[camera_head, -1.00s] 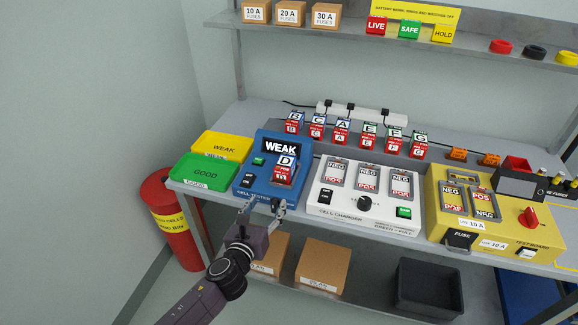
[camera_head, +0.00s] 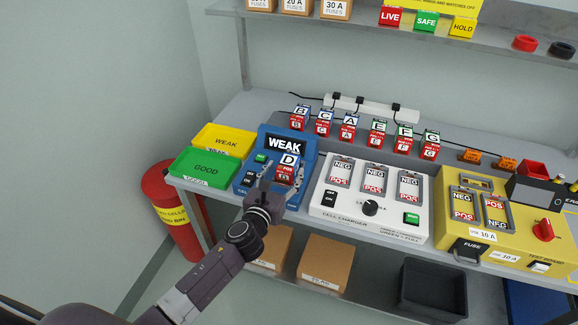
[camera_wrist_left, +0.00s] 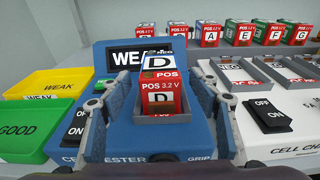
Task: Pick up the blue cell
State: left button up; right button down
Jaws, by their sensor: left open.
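The cell marked D (camera_head: 288,161), with a blue top part and a red POS part, stands in the slot of the blue cell tester (camera_head: 307,149), whose screen reads WEAK. In the left wrist view cell D (camera_wrist_left: 160,100) is large and central. My left gripper (camera_head: 281,180) is open at the tester's front. In the wrist view its fingers stand on either side of cell D, with no clear contact. The cell's lower part is hidden in the slot. More lettered cells, some blue-topped, stand in the back row, such as cell B (camera_head: 299,115). My right gripper is not in view.
Left of the tester are a yellow WEAK tray (camera_head: 222,141) and a green GOOD tray (camera_head: 206,168). Close on its right is the white cell charger (camera_head: 385,222), then a yellow test board (camera_head: 452,235). A shelf (camera_head: 350,24) hangs above the bench.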

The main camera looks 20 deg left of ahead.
aim_at(289, 163)
pick_arm(q)
jog(key=shift+w+f, duration=0.15)
jog(key=shift+w, duration=0.95)
jog(key=shift+w+f, duration=0.15)
jog(key=shift+w, duration=0.95)
jog(key=shift+c, duration=0.7)
grip_shut()
jog(key=shift+r, duration=0.15)
